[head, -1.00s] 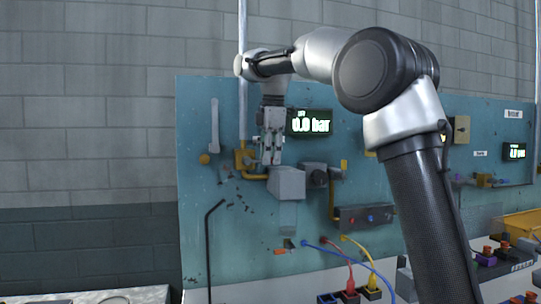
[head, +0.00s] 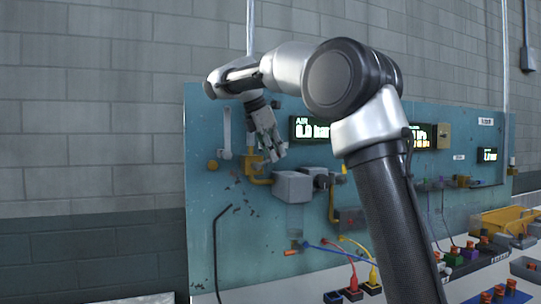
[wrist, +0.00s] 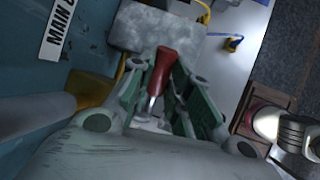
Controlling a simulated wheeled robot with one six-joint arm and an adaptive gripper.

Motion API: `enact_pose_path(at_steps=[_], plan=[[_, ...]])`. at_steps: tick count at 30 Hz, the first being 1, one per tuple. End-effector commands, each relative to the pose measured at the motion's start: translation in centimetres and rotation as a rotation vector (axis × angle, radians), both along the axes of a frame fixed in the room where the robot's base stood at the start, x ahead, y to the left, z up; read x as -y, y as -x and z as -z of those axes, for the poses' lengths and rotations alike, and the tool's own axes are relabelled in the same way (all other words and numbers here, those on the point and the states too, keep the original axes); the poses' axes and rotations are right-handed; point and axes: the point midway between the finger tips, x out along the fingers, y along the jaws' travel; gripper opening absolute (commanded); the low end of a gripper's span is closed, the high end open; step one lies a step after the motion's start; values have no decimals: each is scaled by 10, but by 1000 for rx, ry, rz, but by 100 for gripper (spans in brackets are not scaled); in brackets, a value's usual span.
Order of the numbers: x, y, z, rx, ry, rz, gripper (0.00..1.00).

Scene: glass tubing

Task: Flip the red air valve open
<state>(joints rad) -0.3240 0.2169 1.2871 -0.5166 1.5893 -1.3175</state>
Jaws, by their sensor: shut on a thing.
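The red valve handle (wrist: 164,66) shows in the wrist view as a red grip on a bright metal stem, between my gripper's two fingers. My gripper (wrist: 158,82) is shut on this handle. In the head view my gripper (head: 278,154) is tilted, its fingers slanting down to the right in front of the teal panel, and the handle cannot be made out there. The brass valve body and pipe (head: 258,180) sit just left of and below the fingers. The wrist view shows brass (wrist: 92,92) left of the fingers.
A grey box (head: 293,187) stands out from the panel just below my gripper. A green AIR display (head: 312,128) is partly hidden by my arm. A grey wrench-like bar (head: 227,132) hangs at left. Coloured hoses (head: 352,266) run below.

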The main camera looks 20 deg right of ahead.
Motion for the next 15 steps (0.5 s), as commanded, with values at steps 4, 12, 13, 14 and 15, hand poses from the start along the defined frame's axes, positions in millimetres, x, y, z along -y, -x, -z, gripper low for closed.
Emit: enact_pose_path(at_steps=[4,12,13,14,15], plan=[[-6,0,-4,0,81,-4,0],[-10,0,-8,2,163,-2,0],[-10,0,-8,2,167,-3,0],[-10,0,-8,2,170,-2,0],[-10,0,-8,2,175,-2,0]])
